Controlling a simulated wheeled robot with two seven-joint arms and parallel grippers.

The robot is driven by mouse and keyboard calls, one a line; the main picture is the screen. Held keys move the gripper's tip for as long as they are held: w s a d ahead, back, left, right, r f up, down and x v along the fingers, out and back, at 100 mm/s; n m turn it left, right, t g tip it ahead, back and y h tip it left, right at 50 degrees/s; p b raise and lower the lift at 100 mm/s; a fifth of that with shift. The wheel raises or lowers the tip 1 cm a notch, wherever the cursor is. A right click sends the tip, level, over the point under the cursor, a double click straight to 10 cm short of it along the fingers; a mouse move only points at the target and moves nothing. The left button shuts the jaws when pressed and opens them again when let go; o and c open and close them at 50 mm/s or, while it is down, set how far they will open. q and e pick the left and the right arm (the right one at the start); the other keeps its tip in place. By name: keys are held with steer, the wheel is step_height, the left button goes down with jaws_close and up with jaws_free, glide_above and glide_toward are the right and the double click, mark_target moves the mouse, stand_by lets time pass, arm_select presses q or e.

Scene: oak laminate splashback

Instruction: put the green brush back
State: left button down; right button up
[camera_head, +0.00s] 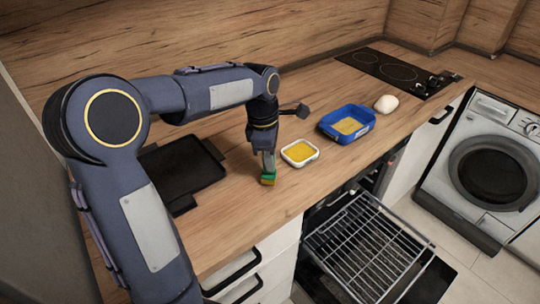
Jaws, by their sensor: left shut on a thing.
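The green brush (268,178) is small, with a yellowish-brown lower part. It is at the counter surface, left of a small white dish with a yellow inside (299,152). My left gripper (268,164) points down from above and is shut on the brush. The gripper fingers hide part of the brush's top. I cannot tell whether the brush touches the counter. My right gripper is not in view.
A black tray (181,168) lies left of the gripper. A blue tub (347,123), a white rounded object (386,104) and a hob (397,72) stand to the right. An open oven with a pulled-out rack (368,249) is below the front edge. Bare counter (235,215) lies in front.

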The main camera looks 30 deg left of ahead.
arm_select(q)
steer(key=shift+f+b, duration=0.4)
steer(key=shift+f, duration=0.25)
stand_by(0.3)
steer(key=c, duration=1.2)
jaws_free()
steer(key=shift+o, duration=0.2)
steer(key=r, duration=0.7)
steer(key=shift+s+a+r+p, duration=0.2)
steer(key=shift+a+r+p, duration=0.1)
steer(key=shift+a+r, duration=0.1)
